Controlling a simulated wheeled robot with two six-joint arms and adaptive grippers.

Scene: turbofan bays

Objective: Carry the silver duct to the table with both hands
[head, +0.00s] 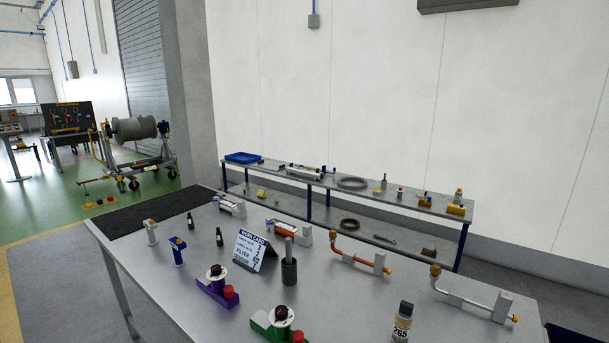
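No part is marked as the silver duct, so I cannot tell for certain which it is. A short silver cylinder (304,172) lies on its side on the back bench (405,201) along the wall. A thin bent silver pipe (470,302) with brass-coloured ends rests on the right of the near metal table (345,309). A large grey cylindrical body (134,129) sits on a wheeled stand at the far left. Neither of my grippers shows in the head view.
The near table carries a work card (254,250), a copper-coloured pipe (357,255), a spray can (403,322), purple (217,292) and green (265,325) fixtures and small bottles. A dark mat (150,210) covers its far left end. A blue tray (243,158) stands on the back bench.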

